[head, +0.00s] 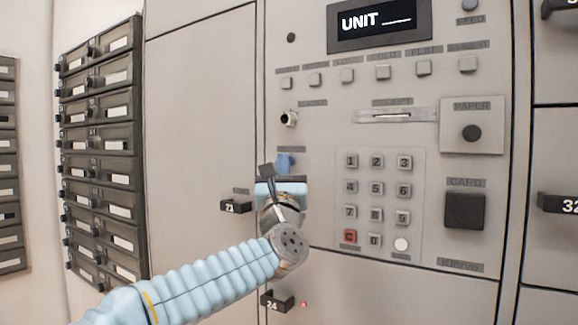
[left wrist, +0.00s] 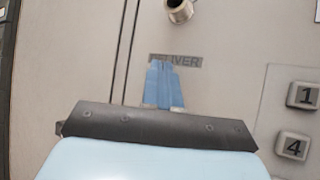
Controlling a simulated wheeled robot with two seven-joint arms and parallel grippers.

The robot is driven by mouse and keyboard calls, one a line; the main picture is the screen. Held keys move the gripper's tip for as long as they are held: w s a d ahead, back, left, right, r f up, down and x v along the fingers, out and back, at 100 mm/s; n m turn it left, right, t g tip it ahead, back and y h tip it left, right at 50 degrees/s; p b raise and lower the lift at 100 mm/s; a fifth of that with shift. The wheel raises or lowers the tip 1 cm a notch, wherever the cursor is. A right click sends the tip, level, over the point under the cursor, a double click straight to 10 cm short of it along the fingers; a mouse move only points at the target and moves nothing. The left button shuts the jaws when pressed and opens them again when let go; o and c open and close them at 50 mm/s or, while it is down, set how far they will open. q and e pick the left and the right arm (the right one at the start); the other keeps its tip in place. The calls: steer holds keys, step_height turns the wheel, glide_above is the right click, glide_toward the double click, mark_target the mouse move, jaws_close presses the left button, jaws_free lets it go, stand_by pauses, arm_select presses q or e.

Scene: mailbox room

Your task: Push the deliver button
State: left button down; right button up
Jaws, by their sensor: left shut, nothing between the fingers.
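The deliver label (left wrist: 186,61) is on the grey panel in the left wrist view, partly covered by my fingertips. It also shows as a small dark strip (head: 291,150) in the head view. My left gripper (head: 286,162) is shut and empty, with its blue fingers together just below that label. In the left wrist view the closed fingers (left wrist: 166,76) point at the panel and overlap the label's left part. The deliver button itself is not visible; the fingers may hide it. I cannot tell whether the fingertips touch the panel. My right gripper is not in view.
A round metal lock (head: 288,119) sits above the label. A number keypad (head: 377,200) lies to the right. The dark display (head: 379,22) reads "UNIT". Dark mailboxes (head: 101,150) line the left wall.

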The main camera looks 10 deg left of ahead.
arm_select(q)
steer(key=shift+s+a, duration=0.1)
steer(key=shift+s, duration=0.3)
steer(key=shift+b, duration=0.35)
steer(key=shift+s+a+b, duration=0.3)
steer(key=shift+s+b, duration=0.35)
steer(key=shift+s, duration=0.15)
steer(key=shift+s+a+b, duration=0.25)
steer(key=shift+s+b, duration=0.35)
steer(key=shift+s, duration=0.15)
steer(key=shift+s+a+b, duration=0.3)
steer(key=shift+s+b, duration=0.35)
steer(key=shift+s, duration=0.15)
